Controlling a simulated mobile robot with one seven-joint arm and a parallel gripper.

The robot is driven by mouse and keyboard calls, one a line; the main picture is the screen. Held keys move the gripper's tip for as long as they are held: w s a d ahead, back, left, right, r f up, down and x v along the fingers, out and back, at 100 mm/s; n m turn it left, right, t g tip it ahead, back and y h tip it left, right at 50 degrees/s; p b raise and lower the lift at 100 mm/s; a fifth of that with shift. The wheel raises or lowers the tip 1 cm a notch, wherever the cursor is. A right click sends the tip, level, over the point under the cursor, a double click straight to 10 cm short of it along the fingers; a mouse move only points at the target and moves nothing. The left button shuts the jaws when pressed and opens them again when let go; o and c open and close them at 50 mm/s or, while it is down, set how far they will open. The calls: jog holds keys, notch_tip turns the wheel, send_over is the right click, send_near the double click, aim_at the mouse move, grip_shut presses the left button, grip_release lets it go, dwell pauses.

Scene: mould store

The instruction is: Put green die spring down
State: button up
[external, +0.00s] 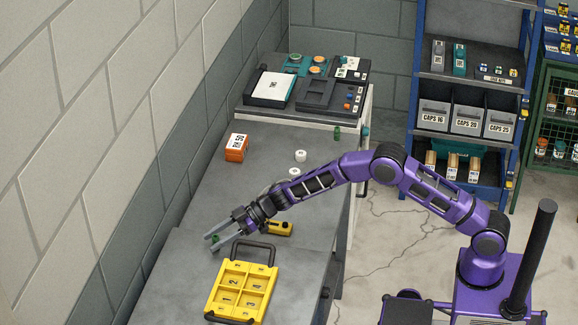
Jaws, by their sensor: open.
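A small green item, which looks like the green die spring (216,238), is on or just above the grey bench, left of the yellow tray's top corner. My gripper (211,243) is open, its two grey fingers reaching down to the left on either side of the green item. I cannot tell whether the fingers touch it or whether it rests fully on the bench. A second small green cylinder (337,133) stands far off at the bench's right edge, near the dark panel.
A yellow compartment tray (241,292) with dark handles lies just below my gripper. A yellow-and-black item (280,228) lies beside my wrist. An orange box (236,148) and white round pieces (300,156) stand farther back. The bench left of the tray is clear.

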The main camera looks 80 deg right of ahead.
jog(key=shift+d+r, duration=0.1)
jog(key=shift+r, duration=0.15)
jog(key=v, duration=1.1)
jog(key=shift+s+d+p, duration=0.2)
jog(key=shift+s+p, duration=0.15)
jog(key=shift+r, duration=0.15)
